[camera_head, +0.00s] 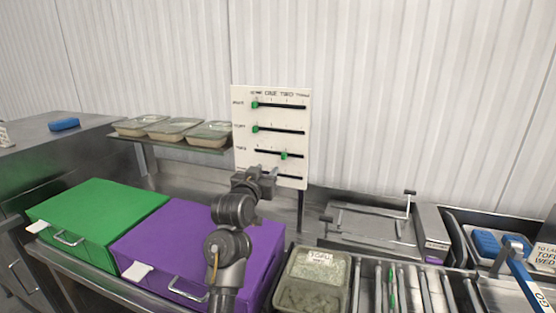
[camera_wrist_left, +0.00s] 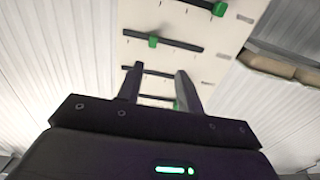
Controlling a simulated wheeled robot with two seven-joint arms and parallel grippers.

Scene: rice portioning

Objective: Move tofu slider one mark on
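A white slider board (camera_head: 308,120) stands upright at the back, with several black tracks and green knobs. Its row labels are too small to read surely, so I cannot tell which slider is tofu. In the head view the top knob (camera_head: 254,104) and second knob (camera_head: 254,129) sit at the left ends; the third knob (camera_head: 284,155) is just right of middle. My left gripper (camera_head: 266,173) covers the left part of the lowest track, hiding that knob. The left wrist view appears upside down; the fingers (camera_wrist_left: 159,72) are apart with nothing between their tips. My right gripper is out of view.
Filled trays (camera_head: 170,129) stand on a shelf left of the board. A green box (camera_head: 95,212) and a purple box (camera_head: 200,240) stand in front. A tofu-labelled container (camera_head: 314,280) is at front centre. A metal frame (camera_head: 370,225) stands at right.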

